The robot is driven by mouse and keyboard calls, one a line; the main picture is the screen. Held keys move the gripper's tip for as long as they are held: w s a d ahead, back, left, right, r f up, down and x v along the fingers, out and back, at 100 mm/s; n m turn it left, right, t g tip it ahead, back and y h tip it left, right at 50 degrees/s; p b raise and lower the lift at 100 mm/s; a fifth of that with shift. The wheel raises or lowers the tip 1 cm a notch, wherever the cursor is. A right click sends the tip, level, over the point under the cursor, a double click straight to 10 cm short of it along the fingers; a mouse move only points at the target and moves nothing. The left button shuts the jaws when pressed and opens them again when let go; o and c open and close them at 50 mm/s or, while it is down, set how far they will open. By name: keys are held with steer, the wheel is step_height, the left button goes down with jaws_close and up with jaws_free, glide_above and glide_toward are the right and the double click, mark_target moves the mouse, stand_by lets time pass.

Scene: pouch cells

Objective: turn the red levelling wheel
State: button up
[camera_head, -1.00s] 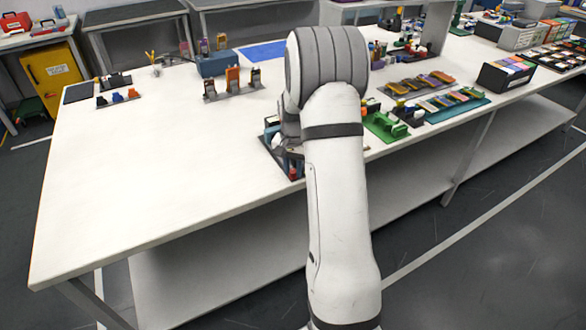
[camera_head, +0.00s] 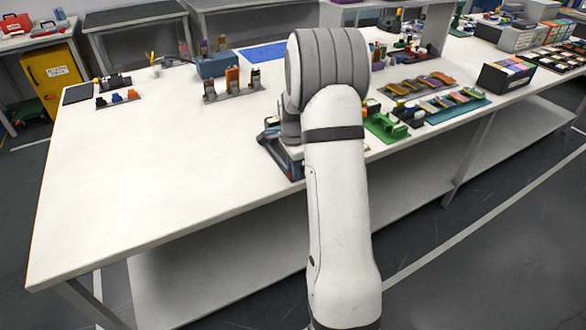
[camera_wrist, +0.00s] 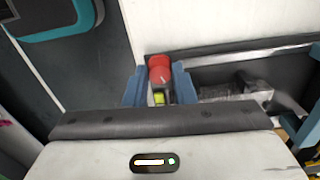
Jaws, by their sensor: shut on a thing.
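The red levelling wheel (camera_wrist: 160,73) shows in the wrist view, near the picture's middle. It sits at the corner of a dark-framed fixture (camera_wrist: 215,58). My gripper (camera_wrist: 160,86) has one blue finger on each side of the wheel and is shut on it. A small yellow-green piece (camera_wrist: 159,98) shows between the fingers, just below the wheel. In the head view my arm hides the gripper and the wheel. Only part of the dark fixture (camera_head: 272,140) shows left of my arm, at the table's front edge.
Green holders (camera_head: 383,127) stand close to my arm's right. A blue block with upright items (camera_head: 218,66) and a rack of upright pieces (camera_head: 232,92) stand farther back.

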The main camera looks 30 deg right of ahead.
steer(key=shift+m, duration=0.6)
steer(key=o, duration=1)
steer(key=shift+r, duration=0.15)
step_height(320, 180, up, 8)
steer(key=shift+f, duration=0.2)
